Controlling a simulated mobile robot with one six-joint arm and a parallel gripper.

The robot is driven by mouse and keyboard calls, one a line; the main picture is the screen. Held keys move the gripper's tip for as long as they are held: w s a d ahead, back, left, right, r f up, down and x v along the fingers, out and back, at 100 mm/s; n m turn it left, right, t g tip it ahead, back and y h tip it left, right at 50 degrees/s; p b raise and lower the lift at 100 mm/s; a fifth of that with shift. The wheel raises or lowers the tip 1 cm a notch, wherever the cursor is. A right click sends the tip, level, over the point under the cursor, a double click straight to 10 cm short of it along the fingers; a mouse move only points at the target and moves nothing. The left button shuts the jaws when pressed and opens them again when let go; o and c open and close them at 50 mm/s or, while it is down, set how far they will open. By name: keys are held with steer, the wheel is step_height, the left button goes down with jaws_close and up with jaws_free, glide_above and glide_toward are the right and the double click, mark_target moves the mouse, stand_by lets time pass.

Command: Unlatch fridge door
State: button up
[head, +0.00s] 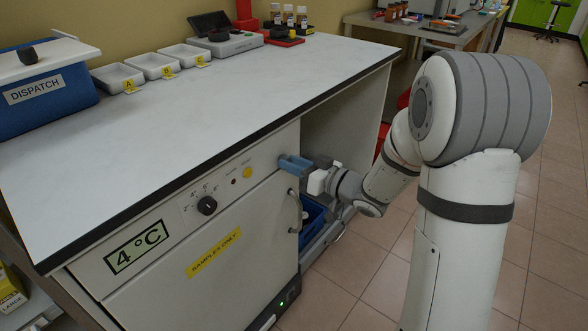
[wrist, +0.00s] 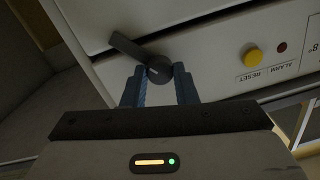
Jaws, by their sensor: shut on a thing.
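The fridge (head: 190,262) is a pale under-counter unit with a "4 °C" label and a yellow "SAMPLES ONLY" label on its door. The door looks closed, with a curved handle (head: 294,212) near its right edge. The latch (wrist: 127,46) is a dark lever with a round hub, and in the wrist view the lever points up and left. My gripper (head: 284,163) is at the upper right of the fridge front, above the handle. In the wrist view, my gripper (wrist: 159,76) has its blue fingers closed on either side of the latch hub. The latch is hidden in the head view.
The control panel carries a black dial (head: 207,205) and a yellow reset button (head: 247,172). The counter (head: 200,115) overhangs above my gripper. A blue bin (head: 312,222) stands in the open bay right of the fridge. The tiled floor in front is clear.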

steer(key=n+b, duration=0.3)
steer(key=n, duration=0.1)
steer(key=n+b, duration=0.4)
steer(key=n, duration=0.1)
steer(key=shift+n+t+h, duration=0.3)
steer(key=shift+t, duration=0.1)
stand_by(0.4)
steer(key=o, duration=1)
steer(key=p+v, duration=0.2)
steer(key=v, duration=0.5)
steer(key=shift+s+d+n, duration=0.3)
